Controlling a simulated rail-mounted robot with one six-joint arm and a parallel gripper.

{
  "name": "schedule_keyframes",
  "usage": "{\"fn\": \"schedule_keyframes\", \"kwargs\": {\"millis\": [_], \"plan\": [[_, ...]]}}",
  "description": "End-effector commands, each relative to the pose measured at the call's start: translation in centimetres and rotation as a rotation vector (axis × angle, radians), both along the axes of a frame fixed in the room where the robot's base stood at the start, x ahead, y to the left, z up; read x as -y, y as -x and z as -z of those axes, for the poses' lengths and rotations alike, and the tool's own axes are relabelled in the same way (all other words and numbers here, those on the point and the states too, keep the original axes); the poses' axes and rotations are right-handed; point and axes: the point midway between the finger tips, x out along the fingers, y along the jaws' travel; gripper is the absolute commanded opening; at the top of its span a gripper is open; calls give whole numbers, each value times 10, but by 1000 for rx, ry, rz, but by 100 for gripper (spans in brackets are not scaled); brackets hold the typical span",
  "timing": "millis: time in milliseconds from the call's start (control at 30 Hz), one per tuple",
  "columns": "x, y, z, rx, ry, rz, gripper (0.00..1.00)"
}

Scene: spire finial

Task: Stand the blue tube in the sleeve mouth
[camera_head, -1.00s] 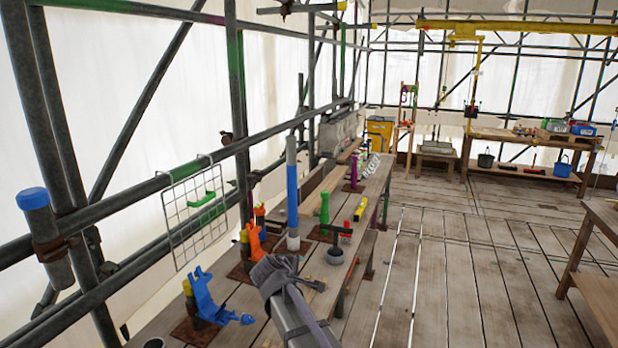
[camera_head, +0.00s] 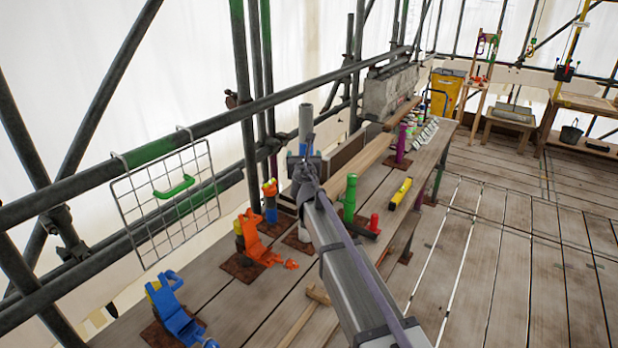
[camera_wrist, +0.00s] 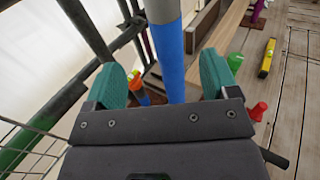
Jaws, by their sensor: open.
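The blue tube stands upright on the bench; its grey top (camera_head: 306,118) shows above my gripper (camera_head: 305,170) in the head view, and the arm hides most of its middle. In the wrist view the tube's blue part (camera_wrist: 170,62) rises between the two green jaws of my gripper (camera_wrist: 160,65). The jaws are open, with a visible gap on each side of the tube. The gripper body hides the tube's lower part there. I cannot pick out the sleeve mouth in either current view.
An orange clamp (camera_head: 258,242) and a blue clamp (camera_head: 172,308) stand on the bench (camera_head: 225,290) at the left. A wire rack (camera_head: 165,200) hangs on the rail behind. A green bottle-shaped piece (camera_head: 349,197), a red piece (camera_head: 374,223) and a yellow level (camera_head: 399,193) are at the right.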

Motion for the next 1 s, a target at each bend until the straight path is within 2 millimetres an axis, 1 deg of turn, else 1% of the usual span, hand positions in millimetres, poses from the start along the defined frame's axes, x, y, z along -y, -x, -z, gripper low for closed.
{"fn": "schedule_keyframes", "kwargs": {"millis": [67,167,300,400,567,667,800,833,900,1000], "plan": [[1,-2,0,0,1,2,80],[-1,-13,1,-1,0,4,80],[-4,-41,3,-1,-2,4,80],[-5,-56,3,-1,-2,5,80],[-5,-60,4,-1,-3,5,80],[-6,-74,6,-1,-3,5,80],[-9,-102,8,-1,-4,5,80],[-9,-106,8,-1,-4,5,80],[-9,-110,8,-2,-4,5,80],[-9,-108,8,-2,-4,4,80]]}}
